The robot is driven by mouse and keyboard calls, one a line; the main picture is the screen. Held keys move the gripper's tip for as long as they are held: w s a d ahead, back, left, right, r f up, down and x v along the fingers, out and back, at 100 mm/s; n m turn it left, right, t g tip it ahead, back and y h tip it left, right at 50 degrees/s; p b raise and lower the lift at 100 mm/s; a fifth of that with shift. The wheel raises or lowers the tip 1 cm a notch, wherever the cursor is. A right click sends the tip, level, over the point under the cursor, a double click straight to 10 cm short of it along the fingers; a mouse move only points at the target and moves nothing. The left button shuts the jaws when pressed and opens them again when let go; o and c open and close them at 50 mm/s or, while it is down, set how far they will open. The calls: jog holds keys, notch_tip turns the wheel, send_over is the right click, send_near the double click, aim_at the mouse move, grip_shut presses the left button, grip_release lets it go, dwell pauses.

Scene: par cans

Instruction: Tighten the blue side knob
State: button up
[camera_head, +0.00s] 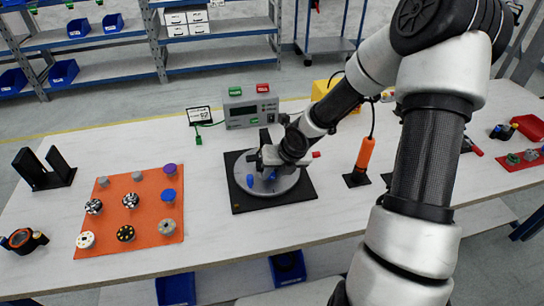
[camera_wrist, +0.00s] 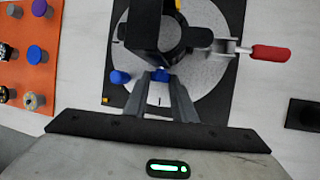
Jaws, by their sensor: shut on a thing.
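A black fixture (camera_wrist: 145,35) with a ring-shaped part stands on a round grey turntable plate (camera_wrist: 215,90). The blue side knob (camera_wrist: 160,71) is on the fixture's near side, mostly hidden by my fingertips. My gripper (camera_wrist: 161,78) is shut on this knob. A second blue knob (camera_wrist: 120,77) sits on the plate just left of my fingers, apart from them; it also shows in the head view (camera_head: 250,180). In the head view my gripper (camera_head: 268,172) is over the plate, and the arm hides much of the fixture.
A red-handled clamp (camera_wrist: 268,53) sticks out at the fixture's right. An orange mat (camera_head: 150,240) with several knobs and caps lies to the left. A grey meter box (camera_head: 250,112) stands behind, and an orange-handled tool (camera_head: 364,155) stands upright to the right.

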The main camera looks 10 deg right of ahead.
jog(key=shift+s+d+r+y+p, duration=0.1)
jog(key=shift+r+y+p, duration=0.15)
jog(key=shift+p, duration=0.7)
jog(key=shift+f+y+p, duration=0.25)
jog(key=shift+y+p, duration=0.1)
jog(key=shift+p, duration=0.25)
jog(key=shift+f, duration=0.1)
jog(key=o, duration=1.1)
jog(key=p+v, duration=0.7)
jog(key=v, duration=1)
jog(key=shift+d+r+p, duration=0.1)
jog(key=shift+r+p, duration=0.15)
jog(key=shift+p, duration=0.15)
